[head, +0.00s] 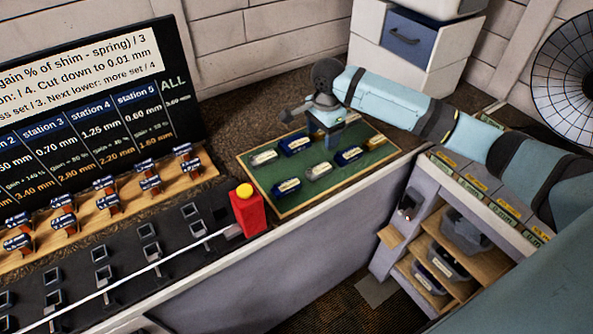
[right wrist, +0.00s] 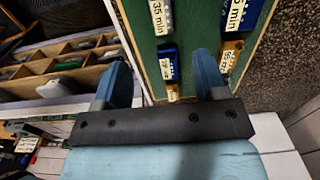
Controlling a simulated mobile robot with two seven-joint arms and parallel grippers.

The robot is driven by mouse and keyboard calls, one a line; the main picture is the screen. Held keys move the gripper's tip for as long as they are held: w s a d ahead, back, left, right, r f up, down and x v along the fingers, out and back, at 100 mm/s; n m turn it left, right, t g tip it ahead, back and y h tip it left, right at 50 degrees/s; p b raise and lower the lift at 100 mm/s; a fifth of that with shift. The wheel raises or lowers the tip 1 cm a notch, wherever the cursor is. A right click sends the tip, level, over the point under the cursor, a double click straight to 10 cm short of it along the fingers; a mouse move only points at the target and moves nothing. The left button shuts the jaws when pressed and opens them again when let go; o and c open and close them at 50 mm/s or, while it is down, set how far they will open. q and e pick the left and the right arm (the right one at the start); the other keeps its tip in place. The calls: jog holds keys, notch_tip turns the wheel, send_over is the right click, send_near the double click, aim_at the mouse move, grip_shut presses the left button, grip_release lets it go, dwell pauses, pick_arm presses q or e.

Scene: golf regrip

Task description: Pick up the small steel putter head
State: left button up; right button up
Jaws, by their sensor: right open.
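A green board (head: 262,182) with a wooden rim lies on the bench and carries several small labelled putter heads. Two look pale steel: one at the left (head: 264,157) and a slightly smaller one near the middle (head: 319,170). My right gripper (head: 328,140) is over the back part of the board, its fingers partly hidden by its own body. In the right wrist view my open right gripper (right wrist: 162,80) has nothing clamped between its fingers. A blue head (right wrist: 167,63) shows beyond and between the fingertips. I cannot tell which head there is steel. My left gripper is not in view.
Blue heads (head: 286,187) and a yellowish one (head: 376,141) share the board. A red block with a yellow button (head: 246,208) stands at its left. A shelf unit with bins (head: 441,268) is at the right. A dark station board (head: 95,130) stands at the left.

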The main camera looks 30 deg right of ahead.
send_over(321, 168)
notch_tip(321, 168, down, 7)
jog(key=shift+a+f+p, duration=0.1)
jog(key=shift+f+p, duration=0.1)
jog(key=shift+p, duration=0.15)
jog(key=shift+f+p, duration=0.5)
jog(key=shift+f, duration=2.5)
jog(key=shift+c, duration=0.5)
jog(key=c, duration=1)
